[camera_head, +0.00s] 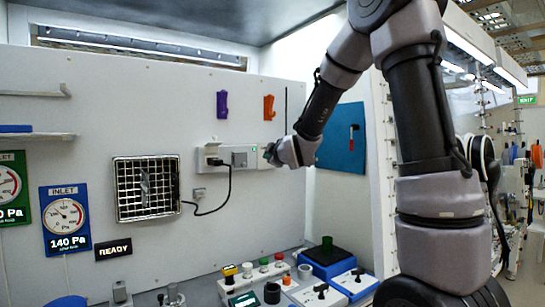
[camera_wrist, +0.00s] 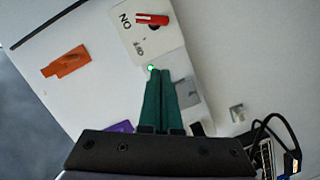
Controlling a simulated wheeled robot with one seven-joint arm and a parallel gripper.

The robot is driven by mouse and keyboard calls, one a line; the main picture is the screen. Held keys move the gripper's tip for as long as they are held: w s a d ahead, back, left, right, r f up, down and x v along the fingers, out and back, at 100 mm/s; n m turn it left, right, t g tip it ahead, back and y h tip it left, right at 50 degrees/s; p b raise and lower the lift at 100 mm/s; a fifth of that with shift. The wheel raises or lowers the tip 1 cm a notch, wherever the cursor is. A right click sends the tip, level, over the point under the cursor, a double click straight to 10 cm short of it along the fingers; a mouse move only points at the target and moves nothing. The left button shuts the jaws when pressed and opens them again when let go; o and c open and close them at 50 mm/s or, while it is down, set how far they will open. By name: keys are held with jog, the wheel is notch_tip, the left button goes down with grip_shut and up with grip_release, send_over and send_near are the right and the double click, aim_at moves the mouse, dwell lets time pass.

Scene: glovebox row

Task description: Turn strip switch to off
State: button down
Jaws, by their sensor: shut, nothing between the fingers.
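The white power strip (camera_head: 225,150) is mounted on the back wall, with a black cord plugged in at its left part. In the wrist view, its white end plate (camera_wrist: 168,42) carries a red switch piece (camera_wrist: 152,19), dark lettering that reads ON, and a lit green lamp (camera_wrist: 151,67). My gripper (camera_head: 268,153) is at the strip's right end. Its green fingers (camera_wrist: 160,72) are shut and empty, with the tips by the lamp and short of the red piece in the picture. Whether they touch the plate I cannot tell. The switch is too small to make out in the head view.
A purple hook (camera_head: 222,104) and an orange hook (camera_head: 269,107) are on the wall above. A vent grille (camera_head: 147,188) is to the left, a blue panel (camera_head: 341,140) to the right. Several small items and boxes (camera_head: 328,256) stand on the bench below.

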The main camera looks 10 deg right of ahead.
jog(key=w+d+f, duration=0.2)
jog(key=w, duration=0.4)
jog(key=shift+d+f, duration=0.2)
jog(key=shift+f, duration=0.05)
jog(key=shift+d+f+n, duration=0.3)
jog(key=shift+f+n, duration=0.05)
jog(key=shift+n, duration=0.15)
jog(key=n, duration=0.2)
jog(key=n+t, duration=0.1)
jog(key=shift+w+d+f, duration=0.15)
jog(key=shift+d+f, duration=0.15)
jog(key=shift+f, duration=0.15)
dwell(0.9)
jog(key=shift+f, duration=0.1)
